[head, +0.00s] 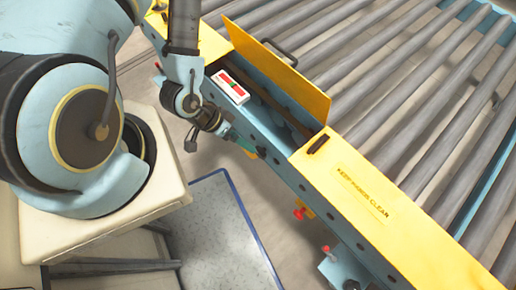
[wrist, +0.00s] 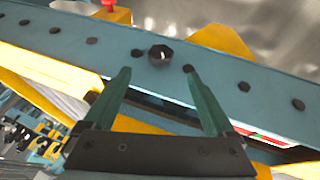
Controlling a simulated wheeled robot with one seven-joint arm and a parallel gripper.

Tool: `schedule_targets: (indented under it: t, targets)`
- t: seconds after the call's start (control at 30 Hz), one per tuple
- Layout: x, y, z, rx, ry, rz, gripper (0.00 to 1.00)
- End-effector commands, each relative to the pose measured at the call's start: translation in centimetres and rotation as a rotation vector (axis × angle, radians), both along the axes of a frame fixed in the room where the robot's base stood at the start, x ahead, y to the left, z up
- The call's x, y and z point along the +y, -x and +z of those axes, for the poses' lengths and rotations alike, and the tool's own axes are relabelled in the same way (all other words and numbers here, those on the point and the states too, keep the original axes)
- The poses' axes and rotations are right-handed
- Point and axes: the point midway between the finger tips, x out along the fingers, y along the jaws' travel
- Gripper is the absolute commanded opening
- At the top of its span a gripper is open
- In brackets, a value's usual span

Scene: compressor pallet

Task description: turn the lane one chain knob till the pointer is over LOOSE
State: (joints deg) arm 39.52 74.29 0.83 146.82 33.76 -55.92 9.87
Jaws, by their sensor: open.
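My gripper (wrist: 155,75) is open, with its two green fingers apart and nothing between them. In the wrist view a dark six-sided knob or bolt head (wrist: 160,55) on the blue side rail (wrist: 75,38) lies just beyond the fingertips, roughly midway between them. I cannot tell for certain that it is the chain knob. In the head view my gripper (head: 238,141) is at the outer side of the rail, and hides what is in front of it.
A yellow cover flap (head: 285,65) stands open above the rail. Grey rollers (head: 400,85) fill the far side. A red knob (head: 300,213) sticks out from the rail's near side. A blue-edged panel (head: 215,235) is below.

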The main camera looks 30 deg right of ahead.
Motion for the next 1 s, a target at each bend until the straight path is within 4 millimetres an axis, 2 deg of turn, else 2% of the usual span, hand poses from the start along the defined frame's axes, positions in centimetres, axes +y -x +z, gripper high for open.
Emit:
schedule_targets:
  t: [0.6,0.8,1.0]
  targets:
    - [-4.0,1.4,-8.2,0.0,-0.004,0.002,0.9]
    - [-4.5,1.6,-9.2,0.0,-0.004,0.004,0.9]
    - [-4.5,1.6,-9.3,0.0,-0.005,0.005,0.9]
